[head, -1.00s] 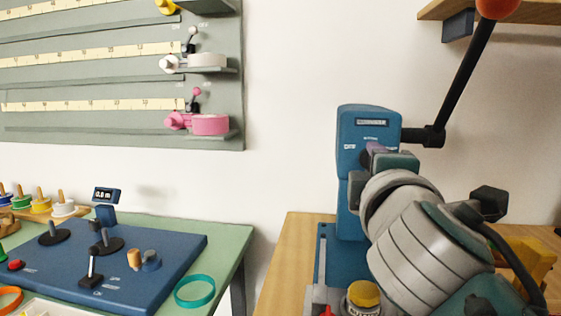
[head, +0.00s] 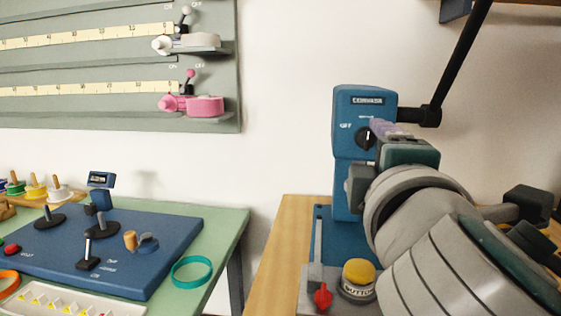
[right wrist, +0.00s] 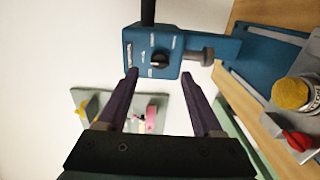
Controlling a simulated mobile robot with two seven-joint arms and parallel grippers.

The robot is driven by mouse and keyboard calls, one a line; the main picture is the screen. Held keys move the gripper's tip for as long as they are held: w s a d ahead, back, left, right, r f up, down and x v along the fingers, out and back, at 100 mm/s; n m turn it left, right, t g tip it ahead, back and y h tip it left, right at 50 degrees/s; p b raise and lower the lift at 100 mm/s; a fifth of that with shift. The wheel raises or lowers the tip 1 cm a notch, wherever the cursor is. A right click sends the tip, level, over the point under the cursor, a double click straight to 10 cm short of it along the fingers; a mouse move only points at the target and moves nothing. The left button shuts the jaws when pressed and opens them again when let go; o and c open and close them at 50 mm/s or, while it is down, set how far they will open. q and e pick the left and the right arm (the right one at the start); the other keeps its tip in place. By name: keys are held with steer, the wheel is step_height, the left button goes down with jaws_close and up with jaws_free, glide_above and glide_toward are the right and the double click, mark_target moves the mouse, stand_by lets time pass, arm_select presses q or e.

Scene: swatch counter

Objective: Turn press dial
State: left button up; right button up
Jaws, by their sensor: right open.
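The blue press (head: 352,205) stands on the wooden bench at the right in the head view. Its dial (head: 366,137) is a small dark knob on the upper face, right of an "OFF" label. In the right wrist view the dial (right wrist: 159,60) lies ahead between the fingertips. My right gripper (right wrist: 159,73) is open and empty, its two dark purple fingers either side of the dial in that view. In the head view the right gripper (head: 381,129) is beside the dial, its arm covering part of the press. Contact cannot be told. My left gripper is not in view.
The press lever (head: 463,65) rises at the right. A yellow-topped button (head: 358,272) and red knob (head: 322,296) sit in front of the press. A green table (head: 228,225) with a blue board (head: 150,272) stands left, beyond a gap. A grey rail panel (head: 110,113) hangs above.

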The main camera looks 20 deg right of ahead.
steer(key=shift+b+v, duration=0.3)
steer(key=shift+v, duration=1.9)
